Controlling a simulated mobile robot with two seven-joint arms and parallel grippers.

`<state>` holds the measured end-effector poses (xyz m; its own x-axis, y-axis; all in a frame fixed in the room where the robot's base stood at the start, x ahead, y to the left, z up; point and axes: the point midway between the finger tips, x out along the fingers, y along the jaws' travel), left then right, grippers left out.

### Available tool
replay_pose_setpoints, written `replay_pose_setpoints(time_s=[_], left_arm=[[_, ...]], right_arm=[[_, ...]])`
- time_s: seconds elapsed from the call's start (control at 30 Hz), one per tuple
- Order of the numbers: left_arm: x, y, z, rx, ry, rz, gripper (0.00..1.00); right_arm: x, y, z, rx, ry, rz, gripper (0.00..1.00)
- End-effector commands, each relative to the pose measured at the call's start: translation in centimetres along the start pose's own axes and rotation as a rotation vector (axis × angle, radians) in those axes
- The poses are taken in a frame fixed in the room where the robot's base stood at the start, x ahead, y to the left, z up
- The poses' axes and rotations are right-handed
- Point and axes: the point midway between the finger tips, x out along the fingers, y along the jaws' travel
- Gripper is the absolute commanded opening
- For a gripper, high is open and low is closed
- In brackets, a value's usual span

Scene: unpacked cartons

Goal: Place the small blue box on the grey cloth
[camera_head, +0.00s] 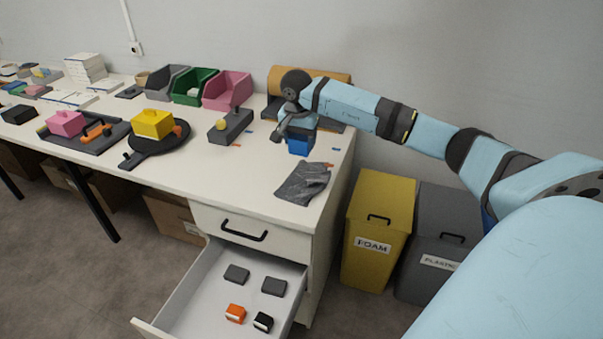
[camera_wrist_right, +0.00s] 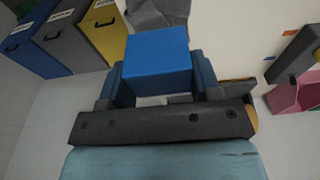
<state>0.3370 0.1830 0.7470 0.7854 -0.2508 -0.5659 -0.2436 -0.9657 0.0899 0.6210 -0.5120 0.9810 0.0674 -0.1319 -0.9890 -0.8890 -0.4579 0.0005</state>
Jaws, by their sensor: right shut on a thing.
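The small blue box (camera_head: 300,146) is at the right end of the white table, held by my right gripper (camera_head: 297,132). In the right wrist view the blue box (camera_wrist_right: 158,60) sits between the two fingers of my right gripper (camera_wrist_right: 158,82), which is shut on it. The grey cloth (camera_head: 303,184) lies crumpled near the table's front right corner, in front of the box and apart from it in the picture. The cloth also shows beyond the box in the right wrist view (camera_wrist_right: 165,14). Whether the box touches the table is unclear. My left gripper is not in view.
A dark block with a yellow ball (camera_head: 230,127) stands left of the box. Green (camera_head: 195,88) and pink (camera_head: 228,91) bins stand behind. Below, an open drawer (camera_head: 205,292) holds several small boxes. Yellow (camera_head: 380,225) and grey (camera_head: 440,240) waste bins stand right of the table.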

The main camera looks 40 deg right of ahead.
Motion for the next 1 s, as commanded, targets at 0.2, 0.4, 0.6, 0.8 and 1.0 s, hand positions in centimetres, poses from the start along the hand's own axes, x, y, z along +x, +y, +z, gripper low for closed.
replay_pose_setpoints(time_s=[0.2, 0.4, 0.6, 0.8, 1.0], left_arm=[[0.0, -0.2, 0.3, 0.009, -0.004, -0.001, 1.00], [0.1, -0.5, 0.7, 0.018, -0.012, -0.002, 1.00], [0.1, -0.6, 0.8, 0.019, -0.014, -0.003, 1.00], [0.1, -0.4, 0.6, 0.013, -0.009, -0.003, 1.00], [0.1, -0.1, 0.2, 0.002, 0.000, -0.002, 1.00]], right_arm=[[5.8, 0.0, 1.0, -0.001, -0.002, 0.002, 0.35], [8.5, 0.0, 1.3, -0.001, 0.000, -0.001, 0.35], [10.0, 0.0, 1.6, -0.002, -0.001, 0.000, 0.35], [12.9, 0.0, 2.0, -0.002, 0.000, 0.000, 0.35], [13.0, 0.0, 2.0, -0.002, 0.001, -0.002, 0.35]])
